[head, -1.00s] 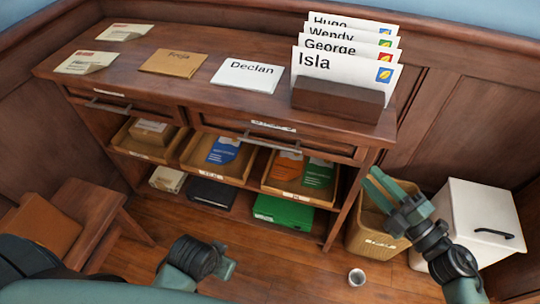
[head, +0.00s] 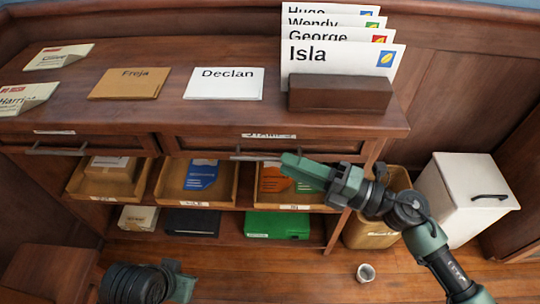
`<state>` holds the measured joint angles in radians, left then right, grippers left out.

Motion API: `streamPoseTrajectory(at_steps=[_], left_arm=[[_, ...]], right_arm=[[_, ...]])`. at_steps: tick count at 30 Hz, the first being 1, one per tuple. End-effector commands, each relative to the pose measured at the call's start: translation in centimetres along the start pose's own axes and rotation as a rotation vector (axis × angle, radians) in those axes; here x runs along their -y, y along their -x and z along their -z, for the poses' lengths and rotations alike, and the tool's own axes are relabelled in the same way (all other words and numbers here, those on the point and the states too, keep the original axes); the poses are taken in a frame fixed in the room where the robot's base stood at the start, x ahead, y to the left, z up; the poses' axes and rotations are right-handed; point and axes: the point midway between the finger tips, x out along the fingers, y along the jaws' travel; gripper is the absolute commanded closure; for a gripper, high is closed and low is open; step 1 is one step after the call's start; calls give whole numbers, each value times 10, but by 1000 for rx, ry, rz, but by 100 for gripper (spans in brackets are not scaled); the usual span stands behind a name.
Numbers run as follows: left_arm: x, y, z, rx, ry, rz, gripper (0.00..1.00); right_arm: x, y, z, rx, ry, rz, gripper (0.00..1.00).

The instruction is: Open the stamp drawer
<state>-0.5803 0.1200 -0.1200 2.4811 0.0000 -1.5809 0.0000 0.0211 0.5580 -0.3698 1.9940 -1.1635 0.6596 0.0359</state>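The desk has two drawers under its top. The right drawer (head: 205,144) carries a label (head: 269,136) that seems to read "STAMPS", too small to be sure. It looks closed, and its bar handle (head: 240,157) shows only in part. My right gripper (head: 290,166) is in front of the right drawer, its green fingers pointing left at the handle and covering the handle's right part. Whether the fingers touch the handle or how far apart they are is not clear. My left gripper (head: 183,284) is low at the bottom left, away from the desk, its fingers only partly seen.
The left drawer (head: 90,143) is closed. Envelopes (head: 224,84) lie on the desktop beside a wooden card holder (head: 340,94). Open trays (head: 197,182) sit below the drawers. A wastebasket (head: 372,233), a white cabinet (head: 465,195) and a small cup (head: 365,273) stand at right.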

Motion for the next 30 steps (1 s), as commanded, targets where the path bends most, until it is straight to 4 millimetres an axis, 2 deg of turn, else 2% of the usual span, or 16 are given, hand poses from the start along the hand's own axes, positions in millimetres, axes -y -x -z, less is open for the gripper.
streamPoseTrajectory(at_steps=[3, 9, 19, 22, 23, 30], left_arm=[[0, 2, 0, 0, 0, 0, 100], [0, 2, 1, 0, 0, 0, 100], [0, 2, 1, 0, 0, 0, 100], [0, 2, 1, 0, 0, 0, 100], [0, 2, 1, 0, 0, 0, 100], [0, 2, 1, 0, 0, 0, 100]], right_arm=[[-2, -21, 0, 0, 0, -4, 68], [0, -42, -1, 1, -1, -1, 68], [0, -46, 0, 1, -2, 0, 68], [0, -45, 0, 1, -2, 0, 96], [0, -45, 0, 1, -2, 0, 100], [1, -45, 0, 1, -2, 1, 100]])
